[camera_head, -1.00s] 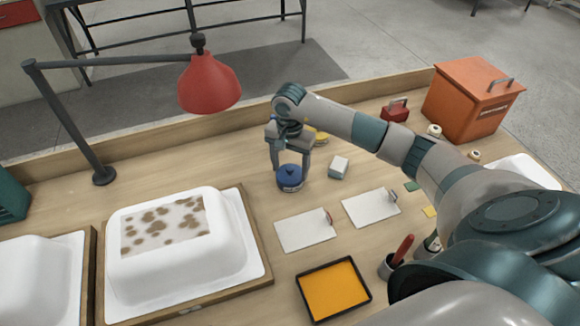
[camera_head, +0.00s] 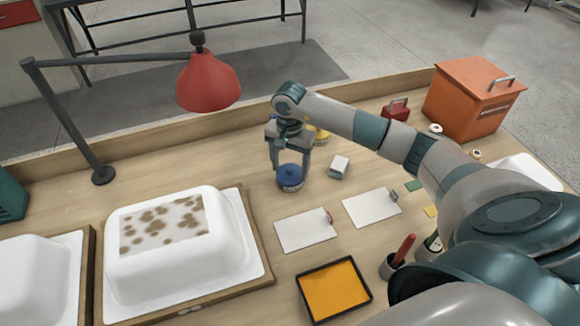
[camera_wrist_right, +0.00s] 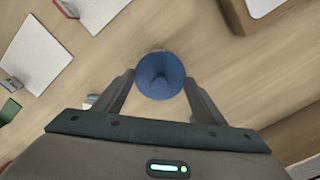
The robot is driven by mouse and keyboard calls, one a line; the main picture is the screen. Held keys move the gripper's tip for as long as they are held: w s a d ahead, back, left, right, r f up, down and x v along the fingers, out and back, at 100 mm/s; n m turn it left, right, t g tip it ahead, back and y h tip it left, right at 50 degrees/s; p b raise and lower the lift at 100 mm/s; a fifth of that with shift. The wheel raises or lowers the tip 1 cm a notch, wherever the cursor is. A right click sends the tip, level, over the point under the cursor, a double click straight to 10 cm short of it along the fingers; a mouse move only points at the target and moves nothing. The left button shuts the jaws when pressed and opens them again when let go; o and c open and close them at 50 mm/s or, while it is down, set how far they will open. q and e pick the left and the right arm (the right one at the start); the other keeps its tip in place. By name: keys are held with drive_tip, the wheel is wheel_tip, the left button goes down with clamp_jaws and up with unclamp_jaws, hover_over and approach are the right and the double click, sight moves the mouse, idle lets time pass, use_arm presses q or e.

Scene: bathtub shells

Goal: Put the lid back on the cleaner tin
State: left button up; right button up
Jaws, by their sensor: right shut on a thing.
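My right gripper (camera_head: 291,168) points down over the bench in the head view. Its fingers are shut on a round blue piece (camera_head: 290,178), which looks like the tin's lid. In the right wrist view the blue piece (camera_wrist_right: 160,77) sits between the fingertips and shows as a round disc with a darker middle. Whether the tin's body is directly beneath it I cannot tell; the blue piece and the fingers hide that spot. My left gripper is not in view.
White panels (camera_head: 305,231), an orange tray (camera_head: 333,289) and a white tub shell (camera_head: 185,255) lie nearer. A red lamp (camera_head: 208,82) hangs at left.

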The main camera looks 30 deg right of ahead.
drive_tip(key=shift+f+b, duration=0.15)
drive_tip(key=shift+b, duration=1.05)
idle(2.1)
idle(0.4)
drive_tip(key=o, duration=1.5)
drive_tip(key=shift+c, duration=0.2)
drive_tip(key=shift+r+p, duration=1.25)
drive_tip(key=shift+r, duration=2.25)
clamp_jaws()
